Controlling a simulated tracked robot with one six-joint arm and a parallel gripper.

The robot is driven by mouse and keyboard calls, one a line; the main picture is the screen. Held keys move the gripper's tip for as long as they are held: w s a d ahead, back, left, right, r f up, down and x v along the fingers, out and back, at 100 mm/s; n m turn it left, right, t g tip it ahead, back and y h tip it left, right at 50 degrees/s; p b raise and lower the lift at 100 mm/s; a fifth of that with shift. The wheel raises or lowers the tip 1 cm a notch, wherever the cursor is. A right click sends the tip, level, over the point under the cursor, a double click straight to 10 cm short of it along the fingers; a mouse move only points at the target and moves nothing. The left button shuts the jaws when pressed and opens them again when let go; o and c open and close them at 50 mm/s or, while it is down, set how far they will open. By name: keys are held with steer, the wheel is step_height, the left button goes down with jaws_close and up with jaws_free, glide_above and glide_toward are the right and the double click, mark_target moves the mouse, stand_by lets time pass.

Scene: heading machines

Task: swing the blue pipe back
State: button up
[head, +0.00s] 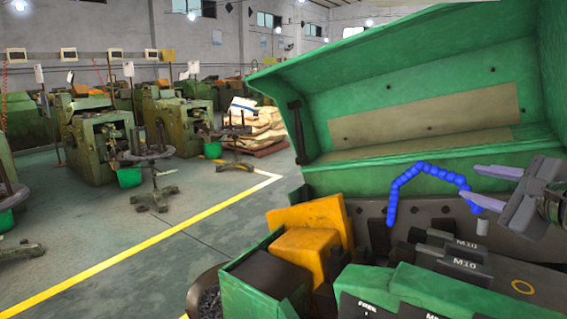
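The blue pipe (421,167) is a segmented, arched hose in the machine's open bay. Its left end hangs down in front of the dark machine body, and its right part bends down near a small grey cylinder (482,227). My gripper (469,183) comes in from the right with its two pale purple fingers pointing left and a clear gap between them. The fingertips are close to the right part of the pipe. I cannot tell whether they touch it or whether the pipe lies between them.
A raised green hood (400,65) stands behind the pipe. Below are a yellow block (304,257), a green bin (262,285) and dark blocks marked M10 (455,262). Open floor with a yellow line (150,243) and other green machines (95,140) lie to the left.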

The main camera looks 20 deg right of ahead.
mark_target(446, 176)
steer(key=x, duration=1.1)
steer(key=shift+f, duration=0.1)
jaws_close()
stand_by(0.3)
